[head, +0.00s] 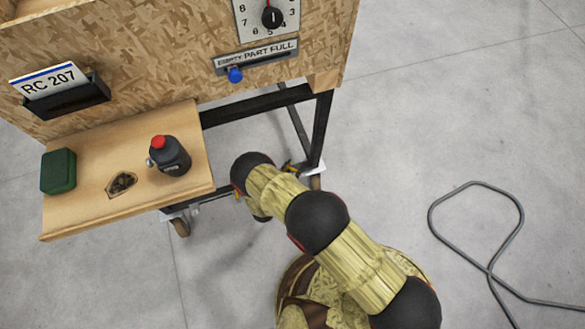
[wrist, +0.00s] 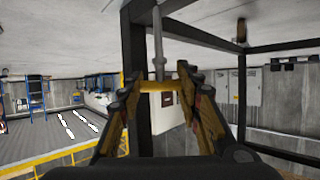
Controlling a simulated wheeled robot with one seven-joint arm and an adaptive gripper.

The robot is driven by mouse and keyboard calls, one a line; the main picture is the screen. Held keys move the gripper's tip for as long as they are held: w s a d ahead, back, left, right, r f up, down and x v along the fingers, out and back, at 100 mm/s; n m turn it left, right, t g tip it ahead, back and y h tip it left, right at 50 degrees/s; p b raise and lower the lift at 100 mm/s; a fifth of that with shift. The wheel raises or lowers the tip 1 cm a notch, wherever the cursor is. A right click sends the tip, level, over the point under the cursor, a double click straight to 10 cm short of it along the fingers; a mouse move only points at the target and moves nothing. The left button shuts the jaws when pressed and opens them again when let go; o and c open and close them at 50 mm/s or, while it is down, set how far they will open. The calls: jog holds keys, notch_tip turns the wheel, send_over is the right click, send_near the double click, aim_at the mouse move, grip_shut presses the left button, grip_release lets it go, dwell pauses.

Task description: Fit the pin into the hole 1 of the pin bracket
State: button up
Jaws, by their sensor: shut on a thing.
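My gripper is at the end of the arm, low beside the bench's black frame leg; in the head view the arm mostly hides it. In the wrist view my gripper (wrist: 158,84) is shut on the pin's yellow crosspiece, which spans between the fingertips. The pin's grey shaft (wrist: 157,45) stands out beyond the fingers, pointing up in the picture. Its far end runs up to the top edge, close to the black frame bars. I cannot make out the pin bracket or hole 1 for certain, nor whether the shaft touches anything.
A wooden bench (head: 190,113) holds a green case (head: 58,171) and a dark bottle with a red cap (head: 170,156). Its black frame leg (head: 319,130) is close to my gripper. A grey cable (head: 493,270) lies on the floor at right; the floor around it is open.

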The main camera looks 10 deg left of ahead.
jog(key=shift+f, duration=0.6)
jog(key=shift+f, duration=3.6)
dwell(0.8)
jog(key=o, duration=1.2)
jog(key=shift+o, duration=0.2)
jog(key=v, duration=1.2)
jog(key=shift+a+f, duration=0.1)
